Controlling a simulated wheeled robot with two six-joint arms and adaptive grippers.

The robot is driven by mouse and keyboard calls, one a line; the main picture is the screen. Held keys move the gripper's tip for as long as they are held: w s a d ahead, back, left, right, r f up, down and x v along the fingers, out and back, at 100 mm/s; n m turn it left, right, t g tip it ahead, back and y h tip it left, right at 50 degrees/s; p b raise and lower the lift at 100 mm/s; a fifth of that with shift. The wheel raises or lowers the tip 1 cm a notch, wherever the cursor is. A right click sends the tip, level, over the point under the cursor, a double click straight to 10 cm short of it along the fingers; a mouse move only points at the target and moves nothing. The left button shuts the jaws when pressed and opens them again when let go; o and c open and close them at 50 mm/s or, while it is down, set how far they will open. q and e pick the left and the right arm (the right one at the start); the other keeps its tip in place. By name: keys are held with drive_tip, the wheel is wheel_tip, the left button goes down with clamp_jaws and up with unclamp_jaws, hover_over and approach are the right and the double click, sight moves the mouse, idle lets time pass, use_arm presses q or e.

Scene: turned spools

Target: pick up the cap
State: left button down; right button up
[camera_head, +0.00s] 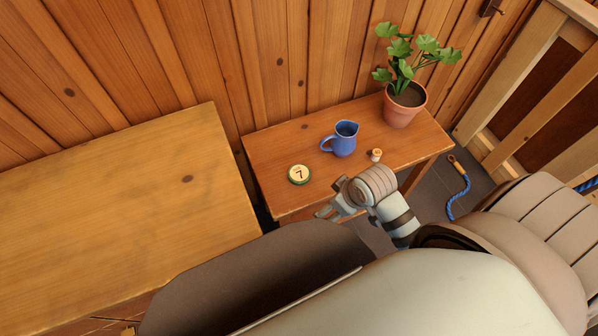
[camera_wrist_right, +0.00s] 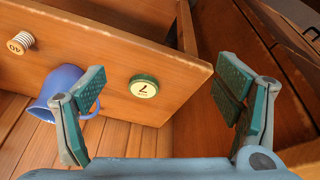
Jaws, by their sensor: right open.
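The cap (camera_head: 299,174) is a round disc with a green rim and a cream top marked 7. It lies flat on the small wooden table (camera_head: 268,145), near its front left part. In the right wrist view the cap (camera_wrist_right: 144,86) shows between the spread fingers, beyond them on the table top. My right gripper (camera_head: 327,212) is open and empty, in front of the table edge and apart from the cap. It also shows in the wrist view (camera_wrist_right: 165,98). My left gripper is not in view.
A blue jug (camera_head: 344,139) stands right of the cap. A small turned spool (camera_head: 376,154) stands near the front edge. A potted plant (camera_head: 404,104) is at the back right. A larger wooden surface (camera_head: 120,200) lies left.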

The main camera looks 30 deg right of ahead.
sight(299, 173)
drive_tip(key=w+d+n+y, duration=0.2)
drive_tip(key=w+n, duration=0.1)
drive_tip(key=w, duration=1.2)
drive_tip(key=b+x, duration=0.2)
drive_tip(key=x, duration=0.2)
drive_tip(key=b+x, duration=0.2)
drive_tip(key=x, duration=0.2)
drive_tip(key=b+x, duration=0.2)
drive_tip(key=x, duration=0.3)
drive_tip(key=shift+s+f, duration=0.1)
drive_tip(key=shift+s, duration=0.25)
drive_tip(key=c, duration=1.1)
